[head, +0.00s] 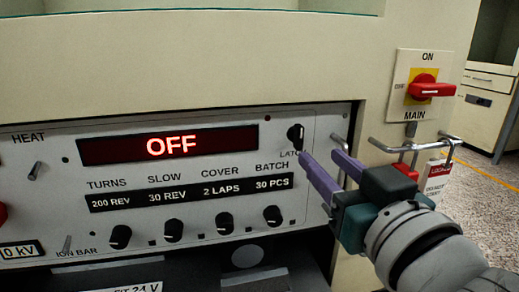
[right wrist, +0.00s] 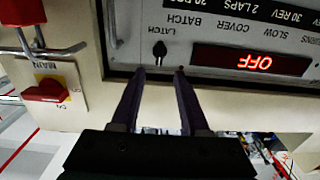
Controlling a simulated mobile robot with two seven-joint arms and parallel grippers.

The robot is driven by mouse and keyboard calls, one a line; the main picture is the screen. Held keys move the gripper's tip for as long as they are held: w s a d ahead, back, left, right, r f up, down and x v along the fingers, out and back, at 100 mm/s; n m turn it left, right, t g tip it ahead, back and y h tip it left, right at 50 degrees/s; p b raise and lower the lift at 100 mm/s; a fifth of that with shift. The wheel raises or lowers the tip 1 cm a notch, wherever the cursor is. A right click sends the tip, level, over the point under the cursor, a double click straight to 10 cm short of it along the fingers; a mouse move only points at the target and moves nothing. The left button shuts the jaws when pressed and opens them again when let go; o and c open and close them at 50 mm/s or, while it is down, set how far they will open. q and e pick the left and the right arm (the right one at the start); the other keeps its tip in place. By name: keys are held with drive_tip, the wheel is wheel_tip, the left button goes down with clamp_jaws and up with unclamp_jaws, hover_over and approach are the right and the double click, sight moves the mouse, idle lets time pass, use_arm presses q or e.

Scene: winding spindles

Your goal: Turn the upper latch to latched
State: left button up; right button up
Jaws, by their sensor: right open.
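The upper latch is a small black knob (head: 295,136) at the upper right of the grey control panel (head: 50,170), above a label reading "LATC", partly covered by my gripper. The knob also shows in the right wrist view (right wrist: 159,52), upside down, with its full "LATCH" label. My right gripper (head: 320,154) is open, its two purple fingers pointing at the panel just right of and below the knob in the head view. In the right wrist view the fingertips (right wrist: 160,70) lie either side of the knob's line, apart from it. My left gripper is out of view.
A red MAIN switch (head: 431,90) on a yellow plate sits right of the panel. A lit "OFF" display (head: 170,146) and several black knobs lie to the left.

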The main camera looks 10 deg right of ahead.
sight(301, 137)
drive_tip(key=w+b, duration=0.2)
drive_tip(key=w, duration=0.5)
drive_tip(key=shift+a+f, duration=0.1)
drive_tip(key=shift+w, duration=0.55)
clamp_jaws()
